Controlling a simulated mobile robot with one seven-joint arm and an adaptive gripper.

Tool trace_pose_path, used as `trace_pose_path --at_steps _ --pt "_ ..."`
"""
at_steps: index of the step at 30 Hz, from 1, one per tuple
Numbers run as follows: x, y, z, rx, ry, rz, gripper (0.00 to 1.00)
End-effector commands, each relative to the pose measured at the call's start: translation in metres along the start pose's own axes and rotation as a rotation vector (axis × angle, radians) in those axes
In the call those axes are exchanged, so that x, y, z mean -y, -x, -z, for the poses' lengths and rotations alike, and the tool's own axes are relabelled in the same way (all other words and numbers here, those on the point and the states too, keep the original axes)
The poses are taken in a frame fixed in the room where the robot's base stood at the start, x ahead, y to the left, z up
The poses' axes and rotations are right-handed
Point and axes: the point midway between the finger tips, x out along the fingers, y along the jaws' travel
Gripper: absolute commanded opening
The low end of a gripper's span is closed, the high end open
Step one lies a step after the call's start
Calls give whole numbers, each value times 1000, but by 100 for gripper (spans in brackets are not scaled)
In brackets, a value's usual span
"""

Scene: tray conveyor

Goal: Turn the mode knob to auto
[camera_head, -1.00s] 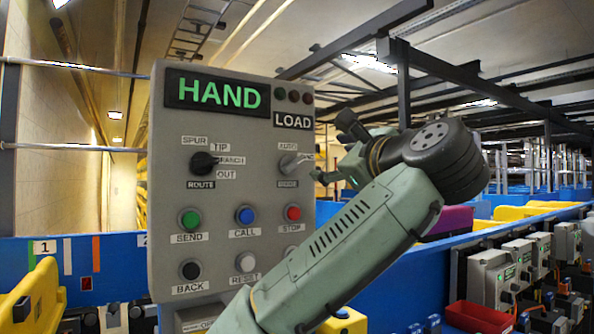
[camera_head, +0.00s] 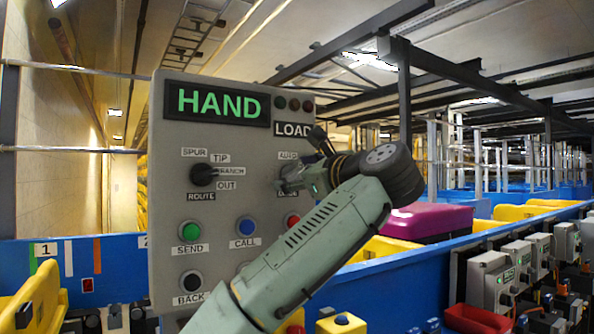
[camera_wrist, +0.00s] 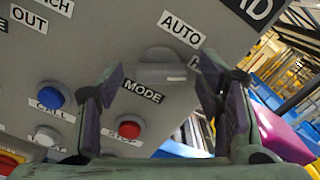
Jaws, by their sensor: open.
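The mode knob (camera_wrist: 163,66) is a grey, rounded knob on the grey control panel (camera_head: 170,130). In the wrist view it lies just beyond and between the fingertips of my gripper (camera_wrist: 158,88), which is open. The AUTO label is above the knob, the MODE label is below it, and a partly hidden label beginning with H is at its right. In the head view my gripper (camera_head: 283,180) is at the panel's right side and covers the knob. Contact cannot be made out. The panel display (camera_head: 218,103) reads HAND in green.
A black route knob (camera_head: 204,175) is to the left on the panel. The blue call button (camera_wrist: 53,98) and red stop button (camera_wrist: 127,130) lie below the mode knob, close to my left finger. A purple tote (camera_head: 430,221) stands behind, to the right of my arm.

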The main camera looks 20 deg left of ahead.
Motion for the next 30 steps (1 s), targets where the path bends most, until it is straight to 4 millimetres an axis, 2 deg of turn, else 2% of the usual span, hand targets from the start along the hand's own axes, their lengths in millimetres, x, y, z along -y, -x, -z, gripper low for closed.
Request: trace_pose_path --at_steps 9,30 --pt "0 -3 0 0 1 1 59" --pt "0 -2 0 0 1 0 13"
